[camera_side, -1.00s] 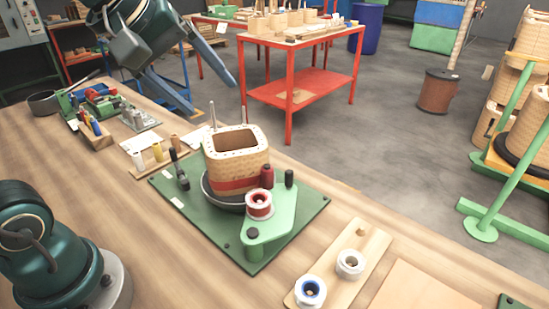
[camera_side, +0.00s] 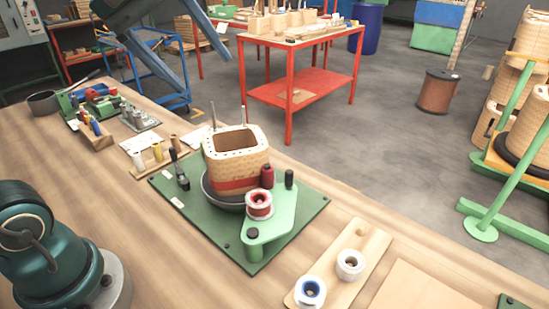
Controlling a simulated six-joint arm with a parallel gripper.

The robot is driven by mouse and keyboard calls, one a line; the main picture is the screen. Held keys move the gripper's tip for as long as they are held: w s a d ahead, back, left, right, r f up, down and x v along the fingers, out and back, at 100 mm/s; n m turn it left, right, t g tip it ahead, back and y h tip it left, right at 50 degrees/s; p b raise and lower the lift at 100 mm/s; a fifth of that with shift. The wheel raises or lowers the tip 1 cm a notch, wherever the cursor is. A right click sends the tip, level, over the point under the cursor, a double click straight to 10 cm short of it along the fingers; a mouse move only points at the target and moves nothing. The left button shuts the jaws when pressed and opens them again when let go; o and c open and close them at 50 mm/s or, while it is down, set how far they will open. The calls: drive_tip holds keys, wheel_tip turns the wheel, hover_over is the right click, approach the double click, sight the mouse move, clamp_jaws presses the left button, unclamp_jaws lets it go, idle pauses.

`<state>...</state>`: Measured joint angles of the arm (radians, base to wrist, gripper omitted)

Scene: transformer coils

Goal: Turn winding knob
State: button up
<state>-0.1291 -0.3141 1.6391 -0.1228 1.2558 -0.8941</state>
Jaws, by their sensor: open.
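The winding fixture is a green plate (camera_side: 222,238) on the wooden bench. On it stands a square, wood-coloured coil (camera_side: 238,165) with a red band, on a dark round base (camera_side: 218,198). A green arm (camera_side: 275,222) beside the coil carries a red-and-white spool (camera_side: 259,204), a dark red cylinder (camera_side: 267,176), a black upright knob (camera_side: 289,178) and a low black cap (camera_side: 253,233). A black lever handle (camera_side: 180,170) stands left of the coil. I cannot tell which is the winding knob.
Two spools, blue-white (camera_side: 310,291) and white (camera_side: 350,264), sit on a wooden board (camera_side: 372,248) at front right. Small bobbins (camera_side: 157,152) and a tool holder (camera_side: 97,138) lie left of the fixture. Thin upright pins (camera_side: 213,113) stand behind the coil.

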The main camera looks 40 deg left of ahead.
drive_tip(key=w+a+f+n+g+h, duration=0.1)
drive_tip(key=w+a+n+h, duration=0.15)
drive_tip(key=w+n, duration=0.2)
drive_tip(key=r+n+t+h, duration=0.1)
drive_tip(key=n+t+h, duration=0.2)
drive_tip(key=n+t, duration=0.8)
hover_over(210, 128)
drive_tip(key=v, duration=0.5)
drive_tip(key=n+g, duration=0.4)
drive_tip(key=shift+m+g, duration=0.3)
drive_tip(key=shift+m, duration=0.05)
drive_tip(key=f, duration=2.1)
drive_tip(key=shift+d+f, duration=0.2)
drive_tip(key=shift+f, duration=0.2)
drive_tip(key=shift+w+d+f, duration=0.1)
drive_tip(key=shift+w+f, duration=0.1)
drive_tip(key=shift+x, duration=2.25)
